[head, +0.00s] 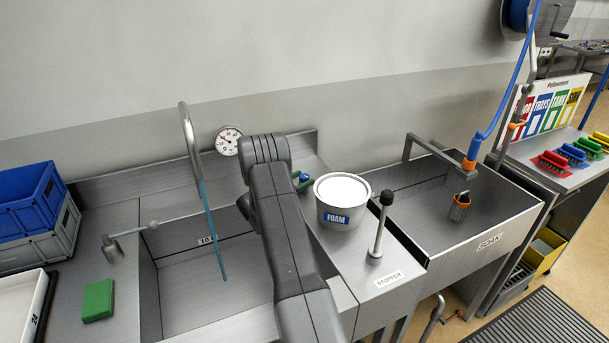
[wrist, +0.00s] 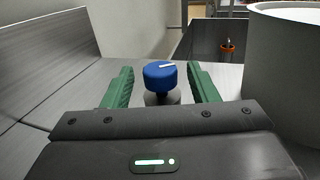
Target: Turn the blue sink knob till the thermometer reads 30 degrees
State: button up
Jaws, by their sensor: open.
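The blue sink knob (wrist: 160,77) shows in the wrist view, upright on a dark stem, with a white mark on its top. My gripper (wrist: 161,80) is open, its green fingers standing left and right of the knob with gaps on both sides. In the head view the knob is mostly hidden by my arm; my gripper (head: 301,181) shows only in part beside it. The round dial thermometer (head: 229,141) is on the wall behind the left sink; its reading is too small to tell. A blue stream of water (head: 212,230) falls from the tap (head: 188,140).
A white FOAM bucket (head: 342,203) stands close right of my gripper, also in the wrist view (wrist: 287,80). A stopper lever (head: 380,225) rises in front of it. The SOAK sink (head: 455,215) lies further right. Blue and grey crates (head: 30,203) and a green sponge (head: 98,300) are left.

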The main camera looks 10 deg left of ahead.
jog(key=shift+x, duration=0.85)
jog(key=shift+c, duration=0.3)
jog(key=c, duration=0.9)
